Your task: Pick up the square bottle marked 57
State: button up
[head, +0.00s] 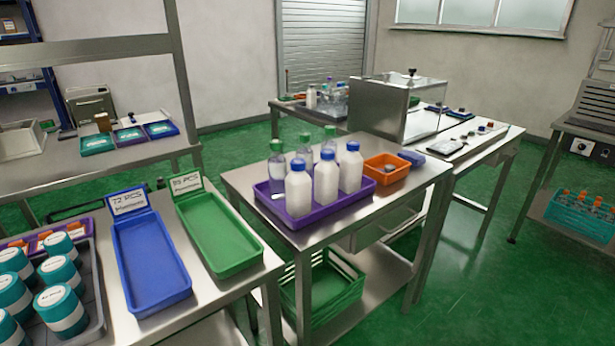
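No number 57 can be read on any bottle in the head view. White bottles with blue caps, the front one (298,192), the middle one (326,182) and the rear right one (350,172), stand upright in a purple tray (336,209) on the middle steel table. Clear bottles with green caps stand behind them in the same area, one at the left (277,170), partly hidden by the white ones. I cannot tell whether any of these bottles is square. My gripper is not in view.
An orange bin (387,168) sits right of the purple tray. A blue tray (150,266) and a green tray (222,236), both empty, lie on the near left table beside teal-and-white jars (60,308). Green floor is open at right.

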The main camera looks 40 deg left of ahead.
aim_at(327, 172)
jog(key=u, duration=0.7)
jog(key=i, duration=0.65)
jog(key=u, duration=0.75)
